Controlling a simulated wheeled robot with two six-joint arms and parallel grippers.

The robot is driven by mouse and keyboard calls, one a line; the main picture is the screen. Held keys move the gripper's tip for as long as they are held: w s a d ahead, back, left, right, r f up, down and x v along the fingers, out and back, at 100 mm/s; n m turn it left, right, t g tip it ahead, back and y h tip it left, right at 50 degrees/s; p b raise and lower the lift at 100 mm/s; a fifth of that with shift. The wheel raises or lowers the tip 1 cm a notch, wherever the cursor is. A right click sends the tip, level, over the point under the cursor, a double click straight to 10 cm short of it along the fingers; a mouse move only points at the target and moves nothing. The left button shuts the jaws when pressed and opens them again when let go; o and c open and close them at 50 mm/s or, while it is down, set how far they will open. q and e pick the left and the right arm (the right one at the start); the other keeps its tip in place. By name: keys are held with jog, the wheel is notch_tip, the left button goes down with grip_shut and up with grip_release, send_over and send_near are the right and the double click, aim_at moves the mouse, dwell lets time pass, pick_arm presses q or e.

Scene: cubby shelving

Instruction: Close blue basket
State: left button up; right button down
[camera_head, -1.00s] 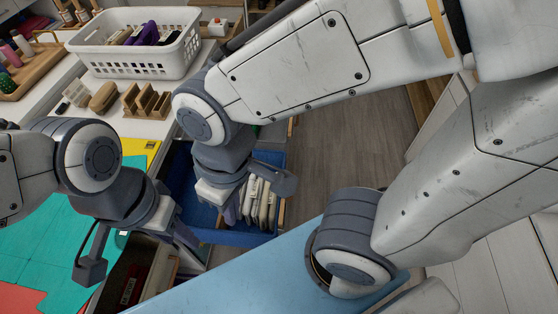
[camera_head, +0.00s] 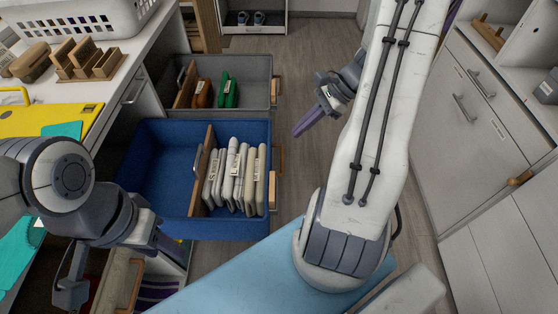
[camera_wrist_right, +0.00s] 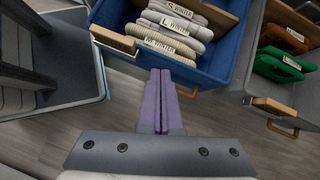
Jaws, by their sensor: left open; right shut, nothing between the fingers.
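The blue basket (camera_head: 170,130) is pulled out of the cabinet like a drawer in the head view. It has a wooden divider, light folded cloths in its right half, and an empty left half. Its front, with a wooden handle (camera_head: 281,160), faces right. It also shows at the top of the right wrist view (camera_wrist_right: 222,60). My right gripper (camera_head: 300,128) is shut and empty, out beyond the basket's front; its purple fingertips (camera_wrist_right: 160,72) point toward it. No contact is clear. My left gripper (camera_head: 118,272) is open and empty beside the basket's near left.
A grey basket (camera_head: 257,68) with brown and green items is also pulled out, just beyond the blue one. The counter (camera_head: 115,88) holds a white basket (camera_head: 85,12) and wooden racks. Floor (camera_head: 440,140) is clear to the right, up to white cabinets (camera_head: 470,85).

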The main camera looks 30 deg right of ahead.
jog(key=s+d+f+m+t+b, duration=0.2)
jog(key=d+f+m, duration=0.2)
jog(key=d, duration=0.2)
jog(key=b+x, duration=0.1)
jog(key=x, duration=0.3)
jog(key=w+a+r+b+x, duration=0.1)
jog(key=x, duration=0.3)
jog(key=r+b+x, duration=0.1)
jog(key=x, duration=0.4)
jog(key=shift+w+a+b, duration=0.2)
jog(key=shift+a+b, duration=0.15)
jog(key=shift+a, duration=0.05)
pick_arm(q)
notch_tip(320, 180, down, 7)
